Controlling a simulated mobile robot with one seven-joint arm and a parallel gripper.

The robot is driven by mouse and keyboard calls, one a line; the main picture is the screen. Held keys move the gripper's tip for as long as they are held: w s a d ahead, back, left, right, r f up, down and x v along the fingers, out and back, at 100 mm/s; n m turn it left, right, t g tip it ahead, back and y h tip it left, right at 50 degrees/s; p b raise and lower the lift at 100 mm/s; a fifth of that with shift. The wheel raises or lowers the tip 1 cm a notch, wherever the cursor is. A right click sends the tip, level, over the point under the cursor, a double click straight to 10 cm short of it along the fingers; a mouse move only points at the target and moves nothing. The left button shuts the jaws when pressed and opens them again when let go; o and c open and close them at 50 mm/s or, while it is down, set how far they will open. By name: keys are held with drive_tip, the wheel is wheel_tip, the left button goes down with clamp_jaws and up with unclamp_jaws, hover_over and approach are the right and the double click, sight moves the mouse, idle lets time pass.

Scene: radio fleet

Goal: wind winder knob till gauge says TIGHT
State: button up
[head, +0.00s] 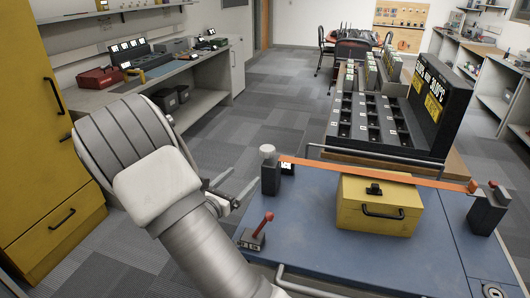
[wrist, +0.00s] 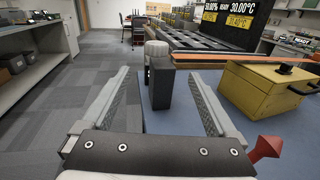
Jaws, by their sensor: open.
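The pale winder knob (head: 267,150) sits on top of a dark post (head: 270,178) at the left of the blue cart top. An orange strap (head: 350,172) runs from this post over a yellow case (head: 378,210) to a second dark post (head: 488,210) at the right. A small white display (head: 288,168) beside the knob's post may be the gauge; its text is too small to read. My gripper (head: 236,185) is open and empty, left of the post. In the wrist view, the knob (wrist: 156,50) shows ahead between the parted fingers (wrist: 158,76), apart from them.
A red-handled lever (head: 262,228) stands on the cart near the post, close to my gripper. A grey rail (head: 370,155) edges the cart's far side. Behind is a slotted black rack (head: 375,115) with a display board. Carpet (head: 260,105) is clear at the left.

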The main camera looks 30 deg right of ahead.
sight(263, 154)
drive_tip(key=x, duration=0.8)
drive_tip(key=b+x, duration=0.1)
drive_tip(key=x, duration=0.8)
drive_tip(key=shift+w+f, duration=0.15)
drive_tip(key=shift+w, duration=0.2)
drive_tip(key=c, duration=1.4)
drive_tip(key=shift+o, duration=0.2)
drive_tip(key=shift+g, duration=0.4)
